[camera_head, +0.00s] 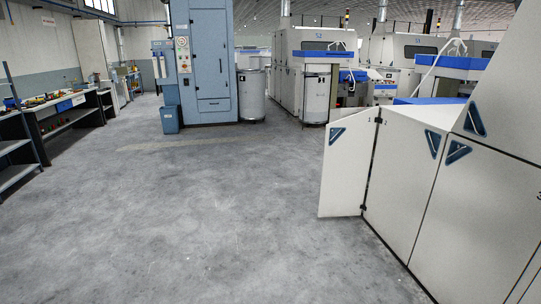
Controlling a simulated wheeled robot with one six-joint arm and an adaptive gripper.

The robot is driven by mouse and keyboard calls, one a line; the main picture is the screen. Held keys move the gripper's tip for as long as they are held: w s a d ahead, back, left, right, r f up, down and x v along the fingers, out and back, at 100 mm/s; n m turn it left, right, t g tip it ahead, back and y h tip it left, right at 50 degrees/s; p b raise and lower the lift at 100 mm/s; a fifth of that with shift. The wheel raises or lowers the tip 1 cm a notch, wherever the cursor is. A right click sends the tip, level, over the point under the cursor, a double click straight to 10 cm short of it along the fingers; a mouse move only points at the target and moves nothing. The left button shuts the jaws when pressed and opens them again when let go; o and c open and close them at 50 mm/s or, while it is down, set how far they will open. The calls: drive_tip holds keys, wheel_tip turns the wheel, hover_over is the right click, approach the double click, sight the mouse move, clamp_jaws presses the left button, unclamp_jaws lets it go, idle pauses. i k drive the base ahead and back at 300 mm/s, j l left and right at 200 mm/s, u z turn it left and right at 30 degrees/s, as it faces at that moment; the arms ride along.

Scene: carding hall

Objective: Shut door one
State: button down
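My gripper is not in view.
Door two (398,190), beside door one, looks closed, as does the panel (475,220) to its right. Open grey floor (210,220) lies left of door one. A workbench (62,110) stands far left; a blue cabinet (205,60) and cylindrical cans (252,95) stand behind.

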sight(349, 141)
drive_tip(key=i, duration=3.45)
drive_tip(key=i+z, duration=0.15)
drive_tip(key=i, duration=0.3)
drive_tip(key=i+j+z, duration=0.1)
drive_tip(key=i, duration=0.35)
drive_tip(key=i+j+z, duration=0.15)
drive_tip(key=i, duration=0.3)
